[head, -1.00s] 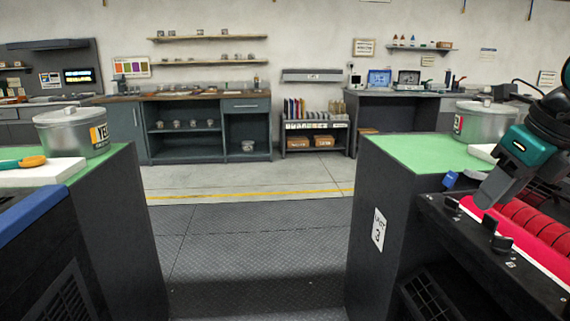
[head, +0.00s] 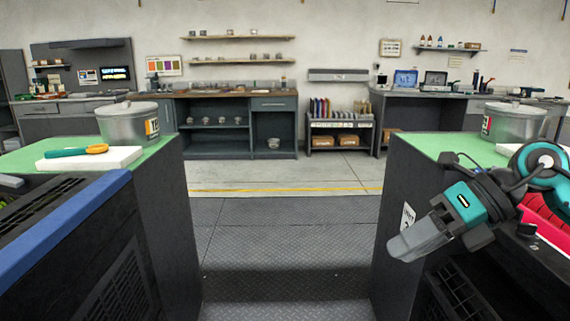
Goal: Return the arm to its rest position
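My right arm comes in from the right in the head view, teal and black. Its gripper (head: 420,240) hangs in front of the right cabinet and points down and left. Its grey fingers look close together, but I cannot make out whether there is a gap between them. I see nothing held in it. My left arm and gripper are not in view.
Green-topped cabinets stand left (head: 163,152) and right (head: 412,143), each bearing a metal pot, left (head: 122,127) and right (head: 517,124). A white block (head: 125,157) with a teal-and-orange tool (head: 78,151) lies left. Red rollers (head: 545,218) are at right. The floor between (head: 280,235) is clear.

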